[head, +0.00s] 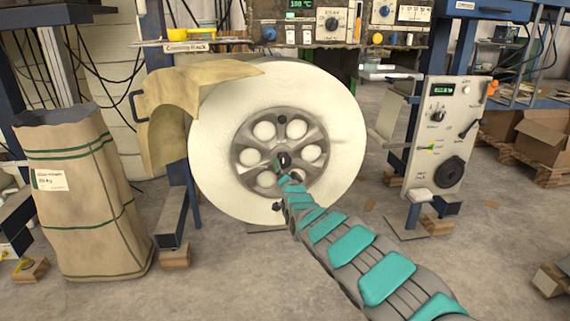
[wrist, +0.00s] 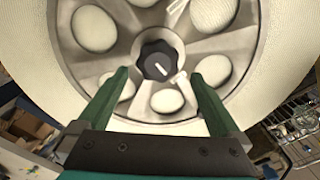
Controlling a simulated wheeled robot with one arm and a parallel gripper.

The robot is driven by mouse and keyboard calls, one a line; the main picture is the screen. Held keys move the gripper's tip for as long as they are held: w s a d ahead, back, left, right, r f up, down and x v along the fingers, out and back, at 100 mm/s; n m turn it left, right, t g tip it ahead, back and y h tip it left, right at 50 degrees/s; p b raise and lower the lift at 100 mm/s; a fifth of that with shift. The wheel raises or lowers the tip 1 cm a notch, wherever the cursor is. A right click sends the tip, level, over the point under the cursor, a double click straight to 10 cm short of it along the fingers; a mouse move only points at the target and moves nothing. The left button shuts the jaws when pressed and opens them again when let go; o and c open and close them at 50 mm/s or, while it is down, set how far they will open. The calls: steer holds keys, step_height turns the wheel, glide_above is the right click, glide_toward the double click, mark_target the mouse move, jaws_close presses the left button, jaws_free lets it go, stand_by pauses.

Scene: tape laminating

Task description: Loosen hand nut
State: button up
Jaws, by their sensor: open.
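The hand nut (wrist: 157,61) is a black lobed knob with a white mark, at the centre of the grey spoked hub (wrist: 120,75) in the wrist view. In the head view, the knob (head: 283,160) sits mid-hub, partly hidden by my arm's end. The hub is set in a large cream roll (head: 335,125). My gripper (wrist: 158,78) is open, with one green finger on each side below the knob. Nothing is between the fingers. I cannot tell the exact depth gap between fingertips and knob.
A tall brown paper sack (head: 85,205) stands at the left. A tan sheet (head: 190,105) hangs beside the roll. A control panel (head: 442,135) with dials stands to the right. Cardboard boxes (head: 540,140) are on a pallet at far right. The floor in front is clear.

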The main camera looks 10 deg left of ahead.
mark_target(283, 162)
steer(key=shift+w+a+f, duration=0.1)
steer(key=shift+w+f, duration=0.05)
steer(key=shift+w, duration=0.25)
steer(key=shift+w+a+f, duration=0.1)
steer(key=shift+w, duration=0.3)
steer(key=shift+w+a+r, duration=0.2)
steer(key=shift+w+r, duration=0.05)
steer(key=shift+w, duration=0.15)
steer(key=shift+x, duration=2.05)
steer(key=shift+d+f, duration=0.1)
steer(key=c, duration=1.2)
